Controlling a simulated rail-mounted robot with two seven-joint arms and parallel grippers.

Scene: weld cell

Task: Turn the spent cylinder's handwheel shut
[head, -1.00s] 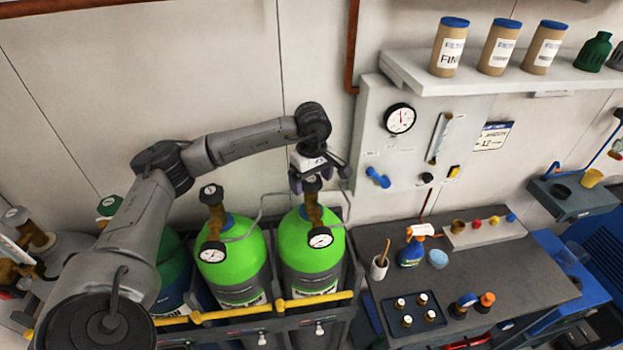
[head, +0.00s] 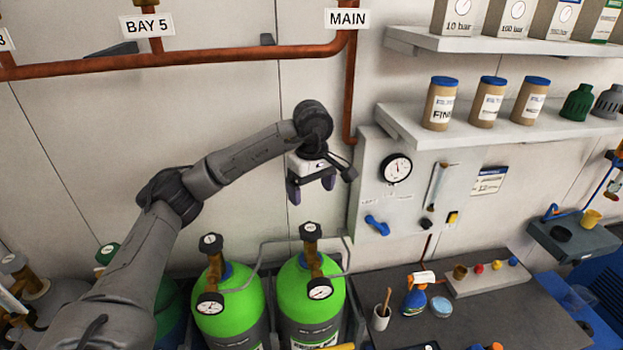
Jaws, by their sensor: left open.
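Two bright green cylinders stand side by side, the left one (head: 229,320) and the right one (head: 303,300). Each has a brass valve with a dark handwheel on top and a round gauge in front. The right cylinder's handwheel (head: 310,230) and the left cylinder's handwheel (head: 210,243) are both uncovered. I cannot tell from the view which cylinder is spent. My left gripper (head: 311,190) is open and empty, pointing down above the right cylinder's handwheel and clear of it. My right gripper is out of view.
A wall panel (head: 408,207) with a gauge is to the right of the gripper, below a shelf (head: 400,125) of tubs. A copper pipe (head: 350,90) runs down the wall nearby. A workbench (head: 470,315) holds a spray bottle (head: 415,295) and a brush cup.

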